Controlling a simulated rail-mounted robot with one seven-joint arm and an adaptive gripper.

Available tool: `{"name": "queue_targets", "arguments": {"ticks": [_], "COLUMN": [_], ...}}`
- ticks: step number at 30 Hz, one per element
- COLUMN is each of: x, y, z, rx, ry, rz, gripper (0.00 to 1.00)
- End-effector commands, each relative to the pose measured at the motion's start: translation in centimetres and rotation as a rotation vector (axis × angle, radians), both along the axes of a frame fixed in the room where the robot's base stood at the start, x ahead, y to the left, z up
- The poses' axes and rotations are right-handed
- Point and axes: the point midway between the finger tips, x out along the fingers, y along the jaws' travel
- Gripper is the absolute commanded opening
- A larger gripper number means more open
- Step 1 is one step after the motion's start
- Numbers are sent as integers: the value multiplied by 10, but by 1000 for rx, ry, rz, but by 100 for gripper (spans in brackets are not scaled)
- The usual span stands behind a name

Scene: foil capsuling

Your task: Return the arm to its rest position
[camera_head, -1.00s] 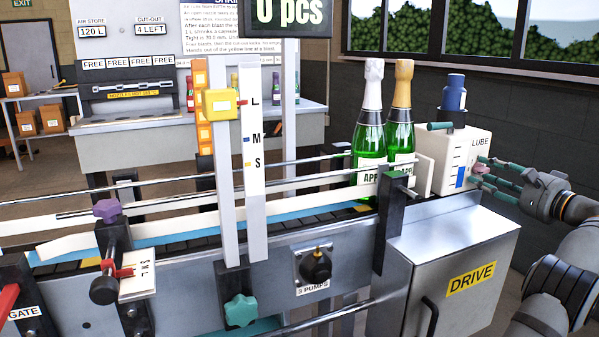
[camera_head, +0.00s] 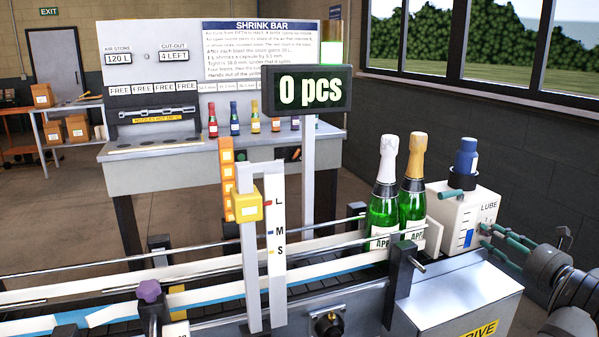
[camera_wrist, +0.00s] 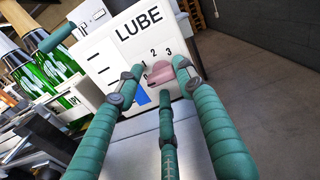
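My gripper (camera_head: 490,240) is at the right of the head view, with its green fingers beside the white LUBE box (camera_head: 460,214). In the wrist view my gripper (camera_wrist: 158,85) has its fingers spread, with the pink knob (camera_wrist: 162,73) of the LUBE box (camera_wrist: 107,66) ahead between their tips. The fingers do not look closed on the knob; whether any fingertip touches it I cannot tell. The knob is numbered around its edge, and part of the scale is behind the fingers.
Two green bottles (camera_head: 383,210) stand on the conveyor left of the LUBE box. The grey drive cabinet (camera_head: 470,290) is below it. A display (camera_head: 306,90) reads 0 pcs. A shrink bar bench (camera_head: 170,168) stands behind. In the wrist view, open floor (camera_wrist: 255,70) lies to the right.

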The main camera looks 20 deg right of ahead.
Motion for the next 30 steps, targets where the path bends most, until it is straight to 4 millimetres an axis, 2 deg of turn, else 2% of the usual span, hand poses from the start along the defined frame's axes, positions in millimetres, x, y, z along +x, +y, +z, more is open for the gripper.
{"name": "queue_targets", "arguments": {"ticks": [1,12,26,30], "x": [0,0,2,14], "y": [0,1,3,22], "z": [8,3,3,20], "rx": [48,259,275,266], "ry": [0,1,4,33], "rz": [1,0,5,52], "gripper": [38,38,38,38]}}
